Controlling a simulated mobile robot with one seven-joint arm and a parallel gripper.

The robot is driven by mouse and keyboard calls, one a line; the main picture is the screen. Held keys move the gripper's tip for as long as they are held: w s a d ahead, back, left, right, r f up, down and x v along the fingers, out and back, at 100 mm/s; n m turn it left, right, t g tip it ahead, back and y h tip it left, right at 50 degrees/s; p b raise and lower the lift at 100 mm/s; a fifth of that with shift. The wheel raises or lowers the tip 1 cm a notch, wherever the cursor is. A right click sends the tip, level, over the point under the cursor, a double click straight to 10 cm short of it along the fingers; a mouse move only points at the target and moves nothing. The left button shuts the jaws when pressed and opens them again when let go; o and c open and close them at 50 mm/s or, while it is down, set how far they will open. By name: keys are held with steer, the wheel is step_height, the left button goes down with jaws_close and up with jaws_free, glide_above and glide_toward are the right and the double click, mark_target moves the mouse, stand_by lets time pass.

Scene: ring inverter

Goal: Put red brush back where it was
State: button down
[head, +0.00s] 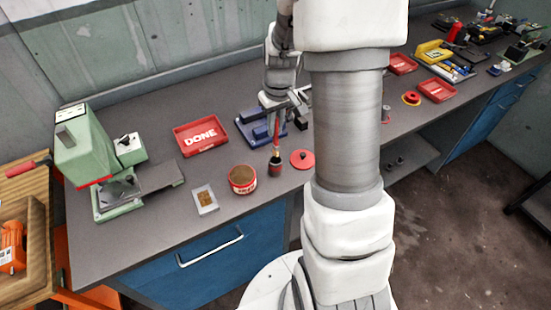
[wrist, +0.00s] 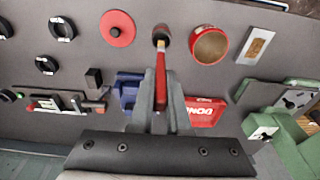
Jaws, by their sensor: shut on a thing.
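The red brush (head: 277,136) hangs roughly upright below my gripper (head: 281,108), tip down. In the wrist view its red handle (wrist: 160,72) lies between the two grey fingers of my gripper (wrist: 161,88), which are shut on it. A small dark cup with a red band (head: 275,169) stands under the brush; its dark mouth (wrist: 161,34) shows around the brush's lower end in the wrist view. I cannot tell whether the tip is inside the cup or just above it.
Beside the cup are a red lid (head: 302,159) and an open red tin (head: 242,180). A small pale tray (head: 205,199), a red DONE tray (head: 200,136), a blue fixture (head: 252,127) and a green press (head: 92,158) stand on the grey bench.

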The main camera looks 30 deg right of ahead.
mark_target(275, 146)
step_height(275, 146, down, 8)
steer(key=shift+r, duration=0.2)
steer(key=shift+f, duration=0.1)
steer(key=c, duration=0.9)
jaws_free()
